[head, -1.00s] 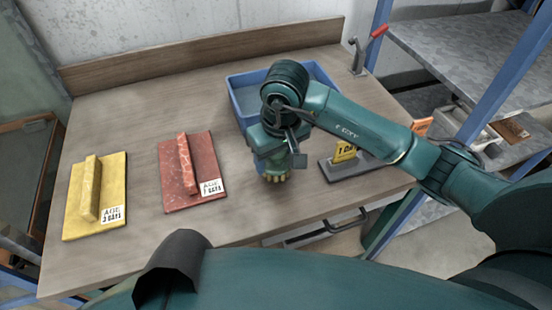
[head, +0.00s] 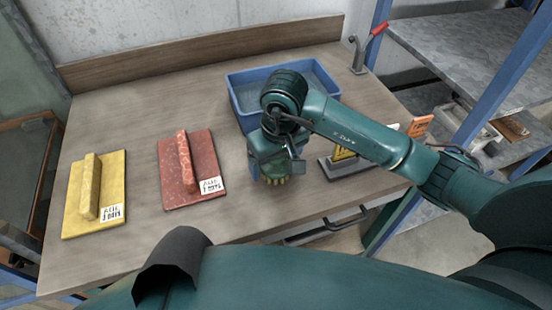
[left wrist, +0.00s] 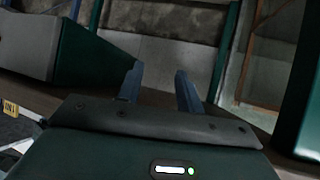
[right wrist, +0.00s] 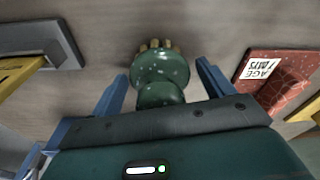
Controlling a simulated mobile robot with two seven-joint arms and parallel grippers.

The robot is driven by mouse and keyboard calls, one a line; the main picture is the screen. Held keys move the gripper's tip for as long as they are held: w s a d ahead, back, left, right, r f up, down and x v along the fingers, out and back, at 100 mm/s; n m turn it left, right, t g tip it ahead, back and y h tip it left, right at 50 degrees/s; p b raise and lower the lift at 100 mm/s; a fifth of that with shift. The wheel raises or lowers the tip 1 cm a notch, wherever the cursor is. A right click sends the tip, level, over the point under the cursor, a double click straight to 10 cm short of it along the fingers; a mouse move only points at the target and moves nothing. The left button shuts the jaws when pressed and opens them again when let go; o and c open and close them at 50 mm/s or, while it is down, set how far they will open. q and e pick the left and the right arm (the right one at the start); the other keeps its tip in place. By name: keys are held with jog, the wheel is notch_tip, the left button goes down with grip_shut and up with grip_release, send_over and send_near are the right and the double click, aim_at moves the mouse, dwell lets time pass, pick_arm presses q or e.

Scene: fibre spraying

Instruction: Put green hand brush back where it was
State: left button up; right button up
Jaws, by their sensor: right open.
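The green hand brush (right wrist: 161,75), speckled green with yellowish bristles, shows in the right wrist view with its handle end towards my right gripper (right wrist: 162,70). That gripper is open, with one finger on each side of the brush and visible gaps between. In the head view the gripper (head: 276,168) is low over the table's front middle, and the brush's bristles (head: 274,180) show under it. The rest of the brush is largely hidden there. My left gripper (left wrist: 158,80) is open and empty in the left wrist view, away from the brush.
A blue tray (head: 238,104) stands behind my right gripper on the wooden table (head: 130,120). Yellow (head: 113,180) and red (head: 203,150) trowel-like blocks lie to the left. A grey one (head: 326,170) with a yellow label lies at right, partly hidden.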

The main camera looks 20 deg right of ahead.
jog(key=shift+r+p, duration=0.25)
jog(key=shift+p, duration=0.1)
jog(key=r+b, duration=0.1)
jog(key=r, duration=0.3)
jog(key=shift+s+r, duration=0.2)
jog(key=r, duration=0.6)
jog(key=shift+s+d+r+b, duration=0.15)
jog(key=shift+s+b, duration=0.15)
jog(key=shift+s, duration=0.1)
jog(key=shift+s+r, duration=0.15)
jog(key=shift+r, duration=0.4)
